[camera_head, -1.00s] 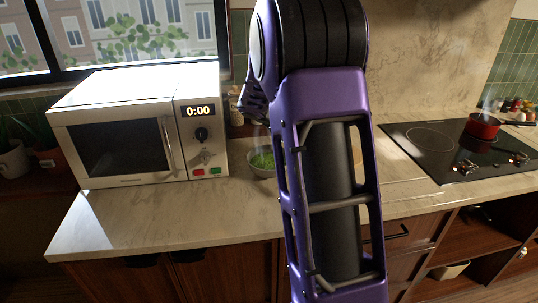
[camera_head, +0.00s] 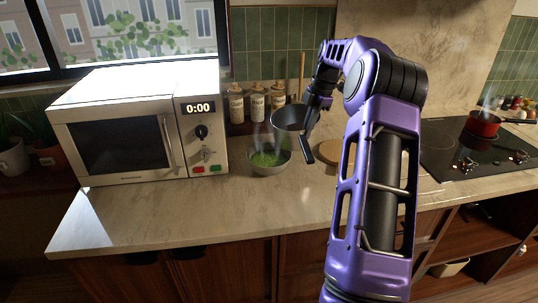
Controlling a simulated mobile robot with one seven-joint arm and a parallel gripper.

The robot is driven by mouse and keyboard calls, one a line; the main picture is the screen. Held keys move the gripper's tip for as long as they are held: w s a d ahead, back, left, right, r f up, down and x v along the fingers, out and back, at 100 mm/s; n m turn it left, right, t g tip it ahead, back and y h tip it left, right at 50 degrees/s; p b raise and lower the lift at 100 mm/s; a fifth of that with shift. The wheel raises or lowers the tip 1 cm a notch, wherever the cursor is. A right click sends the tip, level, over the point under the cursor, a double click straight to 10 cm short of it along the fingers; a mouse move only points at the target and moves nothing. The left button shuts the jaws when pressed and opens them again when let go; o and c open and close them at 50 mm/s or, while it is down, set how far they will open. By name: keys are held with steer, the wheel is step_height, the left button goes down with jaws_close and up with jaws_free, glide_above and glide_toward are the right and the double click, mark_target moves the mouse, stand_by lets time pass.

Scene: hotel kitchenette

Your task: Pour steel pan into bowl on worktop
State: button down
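The steel pan (camera_head: 288,118) is a round grey vessel, seen just behind and a little right of the bowl. It looks held above the worktop (camera_head: 215,212). My gripper (camera_head: 315,112) is at the pan's right side and appears shut on its dark handle; the fingers are small and dark there. The grey bowl (camera_head: 270,169) stands upright on the worktop, right of the microwave. It holds green food, with steam above it. The inside of the pan is not clearly visible.
The microwave (camera_head: 130,128) stands left of the bowl. A red pot (camera_head: 483,125) steams on the black hob (camera_head: 445,160). The front worktop is clear.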

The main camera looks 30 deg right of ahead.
steer(key=shift+w+d+y, duration=0.1)
steer(key=shift+d+y, duration=0.2)
steer(key=shift+y, duration=0.7)
steer(key=shift+r, duration=0.1)
steer(key=shift+r, duration=0.1)
steer(key=shift+r, duration=1.9)
